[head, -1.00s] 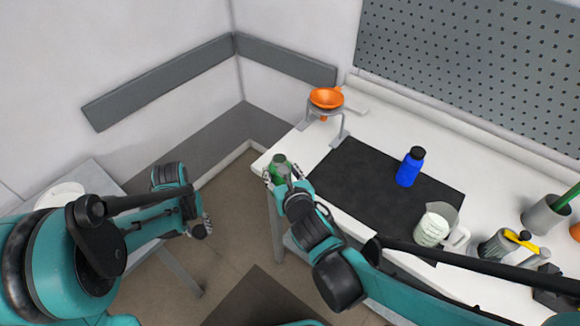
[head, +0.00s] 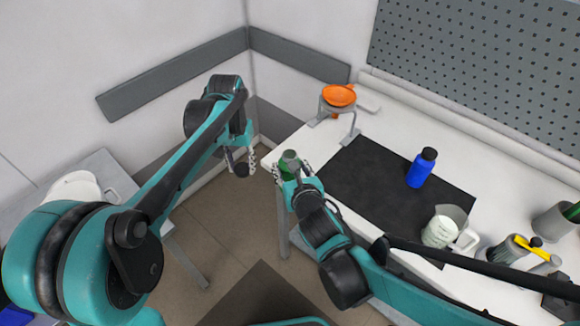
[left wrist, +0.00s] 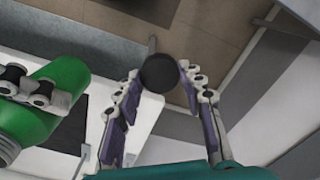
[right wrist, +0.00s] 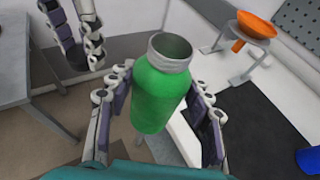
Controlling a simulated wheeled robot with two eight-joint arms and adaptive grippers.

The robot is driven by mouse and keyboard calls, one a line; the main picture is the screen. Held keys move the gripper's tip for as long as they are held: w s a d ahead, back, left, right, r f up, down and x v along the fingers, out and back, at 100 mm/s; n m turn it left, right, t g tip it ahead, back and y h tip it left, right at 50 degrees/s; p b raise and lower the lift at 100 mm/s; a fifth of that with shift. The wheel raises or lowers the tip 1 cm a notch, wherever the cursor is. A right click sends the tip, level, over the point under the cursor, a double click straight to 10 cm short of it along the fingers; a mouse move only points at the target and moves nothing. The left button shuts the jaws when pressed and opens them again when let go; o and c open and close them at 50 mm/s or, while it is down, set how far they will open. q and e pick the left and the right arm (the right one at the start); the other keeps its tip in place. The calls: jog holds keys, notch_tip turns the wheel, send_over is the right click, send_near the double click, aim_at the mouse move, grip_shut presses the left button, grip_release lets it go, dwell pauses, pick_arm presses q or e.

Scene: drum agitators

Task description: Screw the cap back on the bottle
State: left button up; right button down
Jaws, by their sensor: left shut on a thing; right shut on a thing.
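My left gripper (head: 240,163) is shut on a black cap (head: 242,170), held to the left of the bottle and apart from it. The cap (left wrist: 159,72) sits between the fingertips in the left wrist view. My right gripper (head: 292,172) is shut on a green bottle (head: 288,168) near the left end of the table. In the right wrist view the green bottle (right wrist: 160,95) is close to upright, with its bare grey neck (right wrist: 170,50) open at the top. The left fingers and the cap (right wrist: 78,60) show at upper left there.
A blue bottle (head: 421,168) with a black cap stands on the black mat (head: 370,190). An orange funnel (head: 339,96) rests in a stand behind. A measuring jug (head: 440,230) and tool cups (head: 508,250) are at the right. A side table (head: 90,175) is at the left.

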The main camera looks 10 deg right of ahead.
pick_arm(q)
jog(key=s+d+r+m, duration=0.1)
jog(key=d+r+m, duration=0.1)
jog(key=d+r, duration=0.8)
notch_tip(320, 180, up, 7)
send_over(289, 155)
jog(key=s, duration=0.1)
jog(key=shift+s+f+m, duration=0.15)
jog(key=shift+m, duration=0.25)
jog(key=shift+f, duration=0.15)
jog(key=shift+f, duration=1.9)
jog(key=shift+s+f, duration=0.1)
jog(key=shift+f, duration=0.8)
jog(key=shift+f, duration=0.55)
